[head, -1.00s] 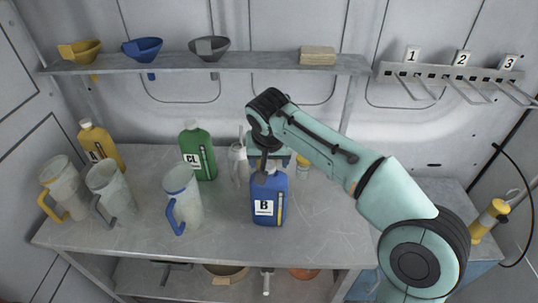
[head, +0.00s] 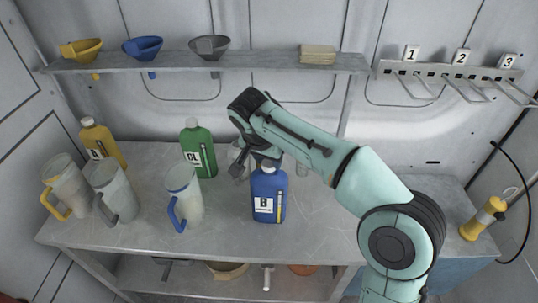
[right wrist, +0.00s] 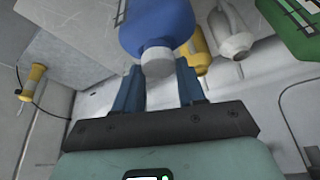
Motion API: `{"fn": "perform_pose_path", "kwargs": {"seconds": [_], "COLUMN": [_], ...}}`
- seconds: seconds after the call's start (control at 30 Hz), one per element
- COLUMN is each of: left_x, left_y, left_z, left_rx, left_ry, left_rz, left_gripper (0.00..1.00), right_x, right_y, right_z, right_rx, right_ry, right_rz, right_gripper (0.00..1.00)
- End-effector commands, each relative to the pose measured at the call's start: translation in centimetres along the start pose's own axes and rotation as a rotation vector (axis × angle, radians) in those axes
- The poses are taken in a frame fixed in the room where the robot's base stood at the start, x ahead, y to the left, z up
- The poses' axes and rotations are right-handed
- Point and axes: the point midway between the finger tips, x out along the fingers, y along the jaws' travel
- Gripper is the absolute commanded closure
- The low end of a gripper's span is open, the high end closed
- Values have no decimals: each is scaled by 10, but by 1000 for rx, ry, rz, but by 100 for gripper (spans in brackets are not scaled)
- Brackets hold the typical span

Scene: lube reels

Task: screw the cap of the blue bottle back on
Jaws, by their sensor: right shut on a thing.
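The blue bottle marked B (head: 268,196) stands upright on the bench, right of the middle. My right gripper (head: 266,162) is at its top, and the arm hides part of the neck. In the right wrist view the bottle's blue body (right wrist: 158,24) shows beyond a whitish cap (right wrist: 157,62). The cap sits at the bottle's mouth, between the two blue fingers of my right gripper (right wrist: 158,78), which is shut on it. How far the cap is threaded cannot be told. My left gripper is not in view.
The green bottle (head: 198,150), yellow bottle (head: 102,144) and several jugs, including a blue-handled jug (head: 185,195), stand to the left. A light grey bottle (right wrist: 232,35) is behind the arm. A shelf (head: 270,65) with funnels runs above.

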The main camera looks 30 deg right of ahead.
Motion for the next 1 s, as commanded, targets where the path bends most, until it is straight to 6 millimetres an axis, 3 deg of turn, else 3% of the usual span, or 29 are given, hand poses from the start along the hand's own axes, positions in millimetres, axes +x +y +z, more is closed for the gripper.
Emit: {"fn": "perform_pose_path", "kwargs": {"seconds": [0.37,0.73,1.0], "left_x": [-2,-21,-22], "left_y": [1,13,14], "left_z": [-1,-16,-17], "left_rx": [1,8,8], "left_ry": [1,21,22], "left_rz": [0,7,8], "left_gripper": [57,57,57], "right_x": [0,-1,1], "right_y": [0,-2,-1], "right_z": [0,-1,0], "right_rx": [45,394,454], "right_ry": [2,2,1], "right_rz": [17,161,187], "right_gripper": [88,88,88]}}
